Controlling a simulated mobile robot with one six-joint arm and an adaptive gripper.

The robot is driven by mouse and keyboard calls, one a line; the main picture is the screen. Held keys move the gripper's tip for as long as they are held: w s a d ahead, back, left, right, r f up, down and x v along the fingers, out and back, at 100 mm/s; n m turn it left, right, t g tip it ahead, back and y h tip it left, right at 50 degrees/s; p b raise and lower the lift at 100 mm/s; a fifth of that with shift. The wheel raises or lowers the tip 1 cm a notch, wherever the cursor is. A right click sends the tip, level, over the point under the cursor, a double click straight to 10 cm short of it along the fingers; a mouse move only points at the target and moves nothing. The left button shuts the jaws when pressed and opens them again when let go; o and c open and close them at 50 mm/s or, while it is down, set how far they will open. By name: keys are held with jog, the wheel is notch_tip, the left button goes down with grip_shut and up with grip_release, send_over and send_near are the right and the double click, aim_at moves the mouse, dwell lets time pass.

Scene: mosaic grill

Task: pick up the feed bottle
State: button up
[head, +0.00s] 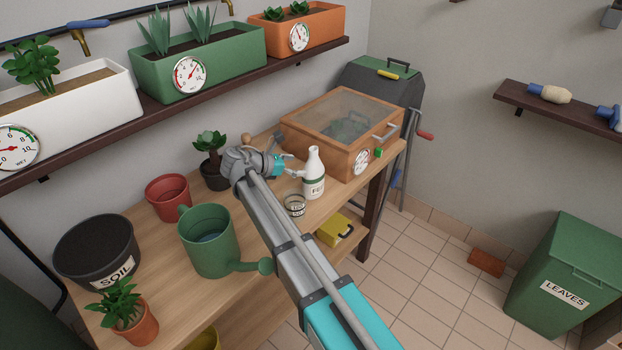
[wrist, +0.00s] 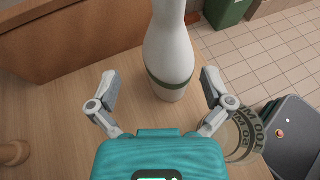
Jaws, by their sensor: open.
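The feed bottle (head: 314,175) is a white bottle with a narrow neck, a green band and a label. It stands upright on the wooden bench, left of the wooden propagator box. In the wrist view the bottle (wrist: 170,50) stands just beyond and between my open fingers, with its top cut off by the frame. My gripper (head: 293,168) is at the bottle's left side in the head view. In the wrist view my gripper (wrist: 160,92) has its two fingers spread wide, with nothing held. I cannot tell whether either finger touches the bottle.
A small glass jar (head: 294,206) stands close to the bottle and near my right finger in the wrist view (wrist: 243,137). The wooden box (head: 335,140) is behind. A green watering can (head: 208,242), red pot (head: 167,198) and soil tub (head: 96,250) crowd the bench's left.

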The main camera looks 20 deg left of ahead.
aim_at(308, 166)
jog(key=shift+x, duration=1.1)
jog(key=shift+d+b, duration=0.1)
jog(key=shift+b, duration=0.2)
jog(key=shift+w+d+f, duration=0.35)
jog(key=shift+w+d, duration=0.05)
jog(key=shift+d, duration=0.1)
jog(key=shift+b+x, duration=0.9)
jog(key=shift+x, duration=0.95)
jog(key=shift+d+r, duration=0.1)
jog(key=c, duration=1.1)
jog(key=shift+r, duration=0.1)
jog(key=shift+c, duration=0.2)
